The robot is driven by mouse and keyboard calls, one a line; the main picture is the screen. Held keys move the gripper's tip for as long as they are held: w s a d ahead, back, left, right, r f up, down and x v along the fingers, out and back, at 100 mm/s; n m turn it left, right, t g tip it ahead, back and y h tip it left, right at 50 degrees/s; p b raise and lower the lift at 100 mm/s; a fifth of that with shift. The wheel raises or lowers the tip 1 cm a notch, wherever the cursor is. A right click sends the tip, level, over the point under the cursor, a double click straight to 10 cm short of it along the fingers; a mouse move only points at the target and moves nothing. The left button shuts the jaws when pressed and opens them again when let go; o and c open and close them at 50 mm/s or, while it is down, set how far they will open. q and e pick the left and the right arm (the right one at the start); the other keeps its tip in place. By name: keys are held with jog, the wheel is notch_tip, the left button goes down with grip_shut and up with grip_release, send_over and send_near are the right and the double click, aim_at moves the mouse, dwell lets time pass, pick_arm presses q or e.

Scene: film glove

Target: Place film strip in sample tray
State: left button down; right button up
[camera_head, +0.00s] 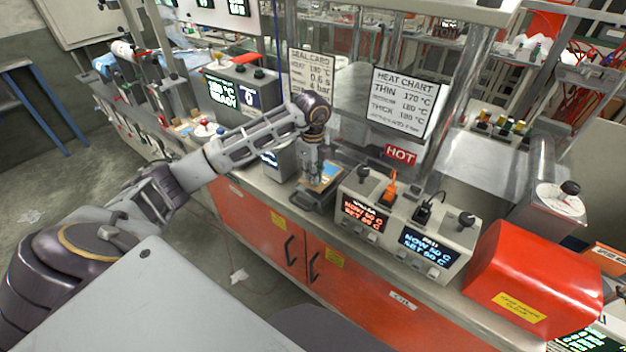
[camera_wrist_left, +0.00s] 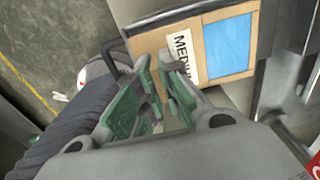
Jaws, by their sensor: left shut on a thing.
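The film strip (camera_head: 329,172) is a tan card with a blue window. In the left wrist view the card (camera_wrist_left: 235,80) shows a white label reading "MEDI", partly covered by a finger. My left gripper (camera_head: 312,168) points down at the counter and is shut on the card's near edge, between green-padded fingers (camera_wrist_left: 170,72). In the head view the card is over or on a dark grey box-like holder (camera_head: 315,198); whether it touches is unclear. I cannot tell for certain which thing is the sample tray. My right gripper is not in view.
Two controller boxes (camera_head: 410,238) and a red cover (camera_head: 530,270) stand to the right on the counter. A "HOT" sign (camera_head: 401,154) and a heat chart (camera_head: 403,103) are behind. Another display box (camera_head: 240,88) stands left. Orange cabinets (camera_head: 270,230) are below.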

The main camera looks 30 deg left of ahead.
pick_arm(q)
notch_tip(320, 180, down, 2)
jog(key=shift+f, duration=0.2)
jog(key=shift+f, duration=0.15)
jog(key=c, duration=1.6)
grip_release()
jog(key=shift+r+b, duration=0.65)
jog(key=shift+r, duration=5.5)
